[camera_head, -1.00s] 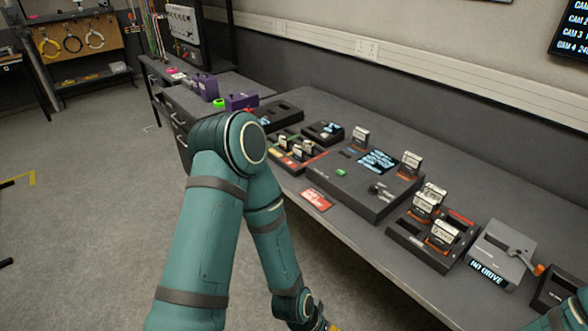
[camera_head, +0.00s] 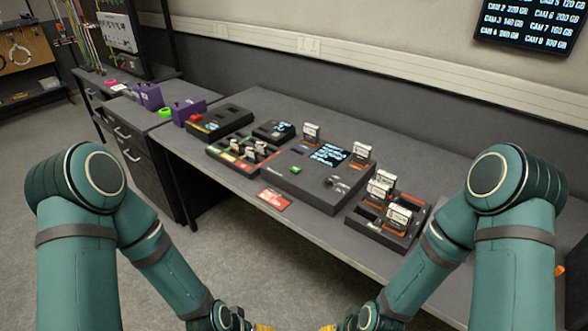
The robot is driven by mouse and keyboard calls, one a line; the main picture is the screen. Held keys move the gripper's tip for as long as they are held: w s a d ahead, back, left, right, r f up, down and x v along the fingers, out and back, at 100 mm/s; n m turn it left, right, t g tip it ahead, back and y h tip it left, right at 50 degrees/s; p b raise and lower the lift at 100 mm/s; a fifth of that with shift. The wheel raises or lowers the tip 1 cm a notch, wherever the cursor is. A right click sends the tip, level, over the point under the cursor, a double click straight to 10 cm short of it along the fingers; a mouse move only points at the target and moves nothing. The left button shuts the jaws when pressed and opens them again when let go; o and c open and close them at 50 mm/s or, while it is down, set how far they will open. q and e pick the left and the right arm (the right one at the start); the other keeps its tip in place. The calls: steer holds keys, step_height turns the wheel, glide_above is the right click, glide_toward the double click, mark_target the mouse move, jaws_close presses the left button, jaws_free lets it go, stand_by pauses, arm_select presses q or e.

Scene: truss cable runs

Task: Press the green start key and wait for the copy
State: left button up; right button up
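The green start key (camera_head: 295,170) is a small green button on the left part of the top of the black copier box (camera_head: 305,187). The box has a lit screen (camera_head: 330,153) with text too small to read. One card (camera_head: 311,132) stands upright at its back left and another card (camera_head: 361,153) at its back right. A round knob or lock (camera_head: 336,183) sits near its front right. Both my arms hang down in front of the bench, well away from the key. Their grippers are below the bottom edge, with only yellow bits near the wrists showing.
A tray with several cards (camera_head: 390,240) lies right of the box, partly near my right arm. Another card tray (camera_head: 238,160) lies to the left. A red label card (camera_head: 274,199) is at the bench's front edge. A wall screen (camera_head: 530,22) lists cameras and sizes.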

stand_by(0.3)
jaws_close()
stand_by(1.1)
arm_select(q)
steer(key=c, duration=0.3)
steer(key=shift+c, duration=0.2)
